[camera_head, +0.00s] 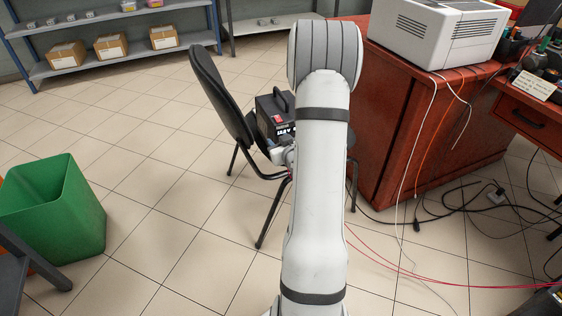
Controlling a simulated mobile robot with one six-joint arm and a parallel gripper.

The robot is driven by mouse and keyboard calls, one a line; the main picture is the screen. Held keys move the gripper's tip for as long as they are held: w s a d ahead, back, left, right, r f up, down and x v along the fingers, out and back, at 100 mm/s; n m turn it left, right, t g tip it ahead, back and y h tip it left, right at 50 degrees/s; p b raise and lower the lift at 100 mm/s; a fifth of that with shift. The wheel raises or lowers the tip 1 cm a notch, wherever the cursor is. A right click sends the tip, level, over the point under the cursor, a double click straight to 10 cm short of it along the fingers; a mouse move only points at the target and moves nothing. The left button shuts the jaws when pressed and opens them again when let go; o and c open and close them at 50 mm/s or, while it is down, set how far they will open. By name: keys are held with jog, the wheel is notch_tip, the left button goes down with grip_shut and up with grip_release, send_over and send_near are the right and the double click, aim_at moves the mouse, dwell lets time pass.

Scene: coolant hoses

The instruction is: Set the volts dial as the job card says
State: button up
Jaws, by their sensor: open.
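A black box (265,108) with a carry handle on top sits on the chair. A small red patch and white lettering show on its face, but I cannot make out a volts dial. A cream card with handwriting (533,84) stands among tools on the right-hand desk; it may be the job card, and its words are too small to read. My gripper (277,154) shows only as a small grey-white part just in front of the box's lower face, left of my arm. It is open; my large white arm hides much of it and the box's right side.
The black chair (222,98) stands on the tiled floor beside a red-brown cabinet (384,115) bearing a white machine (438,28). Cables (416,225) lie on the floor at right. A green bin (55,207) stands at left, with shelves (120,60) behind.

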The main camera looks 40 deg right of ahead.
jog(key=s+d+f+m+t+b, duration=0.1)
jog(key=s+d+f+t+b, duration=0.25)
jog(key=f, duration=0.55)
jog(key=shift+h, duration=0.4)
jog(key=x, duration=0.2)
jog(key=b+x, duration=0.1)
jog(key=x, duration=0.2)
jog(key=d+b+x, duration=0.1)
jog(key=x, duration=0.2)
jog(key=shift+s, duration=0.1)
jog(key=shift+c, duration=0.5)
